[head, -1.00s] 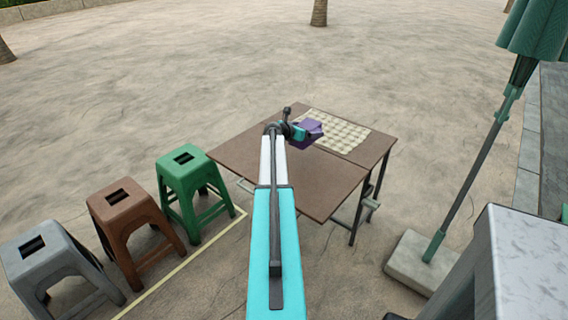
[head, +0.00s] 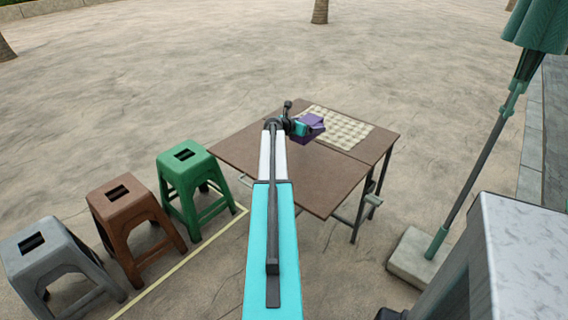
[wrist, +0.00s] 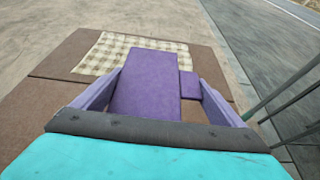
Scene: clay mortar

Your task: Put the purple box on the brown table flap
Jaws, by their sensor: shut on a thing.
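The purple box (head: 308,128) is held at the end of my arm, above the brown table. In the wrist view the purple box (wrist: 146,84) lies between the two lilac fingers of my gripper (wrist: 155,95), which is shut on it. In the head view my gripper (head: 299,128) is small and partly hidden by the arm. The brown table flap (head: 325,190) is the near part of the table top, beyond a seam, and looks bare. My arm hides part of it. The gap between box and table top is hard to judge.
A checked cloth (head: 338,128) lies on the far part of the table. Green (head: 190,180), brown (head: 130,220) and grey (head: 48,262) stools stand at the left. A green umbrella pole (head: 470,185) on a pale base and a marble-topped counter (head: 525,250) stand at the right.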

